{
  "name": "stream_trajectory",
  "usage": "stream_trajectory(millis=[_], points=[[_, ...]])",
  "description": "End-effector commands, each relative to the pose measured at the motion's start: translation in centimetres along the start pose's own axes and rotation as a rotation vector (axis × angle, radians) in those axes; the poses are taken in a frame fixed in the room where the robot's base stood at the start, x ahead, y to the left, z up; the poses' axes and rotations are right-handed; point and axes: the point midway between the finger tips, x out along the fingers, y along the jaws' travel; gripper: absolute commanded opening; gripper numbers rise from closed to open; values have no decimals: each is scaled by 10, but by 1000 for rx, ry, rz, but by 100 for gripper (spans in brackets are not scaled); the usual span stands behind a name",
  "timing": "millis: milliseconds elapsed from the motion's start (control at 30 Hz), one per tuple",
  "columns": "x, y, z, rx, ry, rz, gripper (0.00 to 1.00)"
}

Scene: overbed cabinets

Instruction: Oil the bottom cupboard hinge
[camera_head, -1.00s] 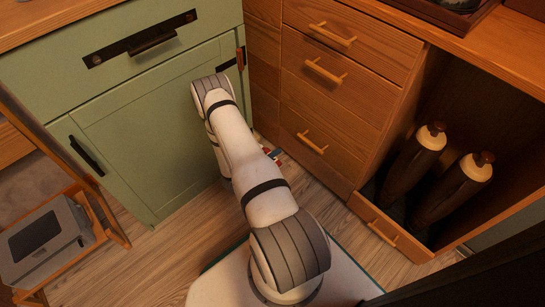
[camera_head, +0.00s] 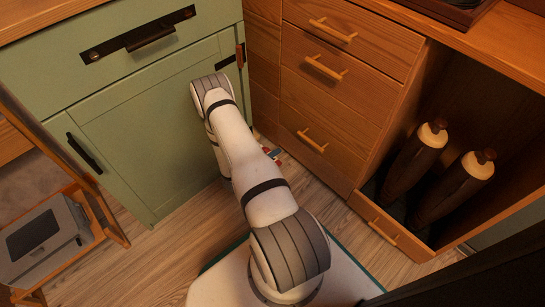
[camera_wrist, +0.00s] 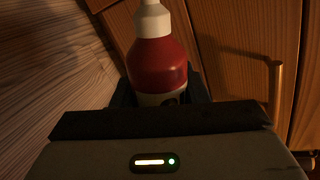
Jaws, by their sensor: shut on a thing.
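The green cupboard (camera_head: 150,125) stands at the left with its door shut. A brown upper hinge (camera_head: 240,55) shows at the door's right edge. The bottom hinge is not visible; my arm covers part of the door's right side. A red oil bottle (camera_wrist: 158,62) with a white nozzle points away from my wrist in the wrist view. My gripper (camera_wrist: 163,93) is shut on it, with dark fingers on both sides. In the head view my gripper is mostly hidden behind my arm; only a small red and pale bit shows beside the arm, low near the floor.
Wooden drawers (camera_head: 335,95) with bar handles stand close to the right of my arm. An open compartment (camera_head: 500,120) holds two dark bottles with pale tops. A grey box (camera_head: 45,240) sits on a wooden rack at the left. Wood floor (camera_head: 165,255) is clear before the cupboard.

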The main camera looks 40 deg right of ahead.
Motion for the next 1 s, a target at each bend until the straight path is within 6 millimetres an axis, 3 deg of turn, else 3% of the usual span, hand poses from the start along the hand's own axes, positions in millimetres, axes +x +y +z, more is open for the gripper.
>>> stream_trajectory(millis=[467,1000], points=[[-4,-14,5,1,-1,-1,4],[0,2,0,1,-3,0,4]])
